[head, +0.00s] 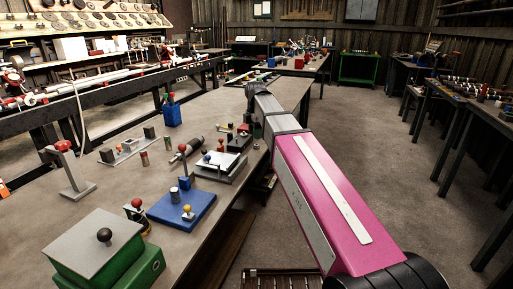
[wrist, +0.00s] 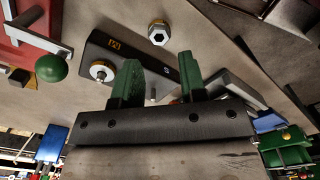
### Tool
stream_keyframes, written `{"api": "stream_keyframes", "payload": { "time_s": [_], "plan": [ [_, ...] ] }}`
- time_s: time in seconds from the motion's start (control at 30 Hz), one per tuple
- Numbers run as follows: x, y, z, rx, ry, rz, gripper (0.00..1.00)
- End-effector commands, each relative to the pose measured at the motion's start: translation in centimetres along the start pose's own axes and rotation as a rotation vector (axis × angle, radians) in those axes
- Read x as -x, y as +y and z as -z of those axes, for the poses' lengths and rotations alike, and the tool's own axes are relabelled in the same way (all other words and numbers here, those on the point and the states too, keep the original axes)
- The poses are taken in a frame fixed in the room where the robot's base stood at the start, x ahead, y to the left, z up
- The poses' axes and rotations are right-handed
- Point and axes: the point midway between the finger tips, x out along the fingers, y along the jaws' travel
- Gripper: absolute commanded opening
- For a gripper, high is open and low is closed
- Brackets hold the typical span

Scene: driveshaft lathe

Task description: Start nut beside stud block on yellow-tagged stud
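In the wrist view, the dark stud block (wrist: 137,58) lies across the grey bench. A yellow tag (wrist: 115,43) marks its left end and a small bluish tag (wrist: 167,70) its right end. A hex nut (wrist: 158,33) lies on the bench beside the block, apart from my fingers. A pale hex piece with a brassy centre (wrist: 103,70) stands by the yellow tag; I cannot tell whether it is a nut on that stud. A bare grey stud (wrist: 152,92) shows between the fingers. My gripper (wrist: 160,78) is open, its green fingers apart and empty.
In the wrist view, a red fixture (wrist: 28,60) with a green ball knob (wrist: 51,68) is at left. A grey plate (wrist: 238,95) is right of the fingers. In the head view, a blue plate (head: 182,210) and a green box (head: 98,250) stand on the near bench.

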Motion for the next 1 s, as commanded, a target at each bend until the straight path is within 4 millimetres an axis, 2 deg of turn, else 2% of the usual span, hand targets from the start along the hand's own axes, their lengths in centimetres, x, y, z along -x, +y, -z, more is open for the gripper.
{"api": "stream_keyframes", "payload": {
  "time_s": [0.17, 0.5, 0.77, 0.8, 0.9, 1.0],
  "plan": [
    [-0.9, 0.0, -0.1, 0.0, 0.0, 0.001, 0.39],
    [-5.0, 0.0, -0.5, -0.001, 0.0, 0.001, 0.39],
    [-5.4, 0.1, -0.5, 0.0, 0.0, 0.0, 0.39],
    [-5.4, 0.1, -0.5, 0.0, 0.0, 0.0, 0.32],
    [-5.3, 0.1, -0.5, 0.0, 0.0, 0.0, 0.03],
    [-5.3, 0.1, -0.5, 0.0, 0.0, 0.0, 0.02]
  ]
}}
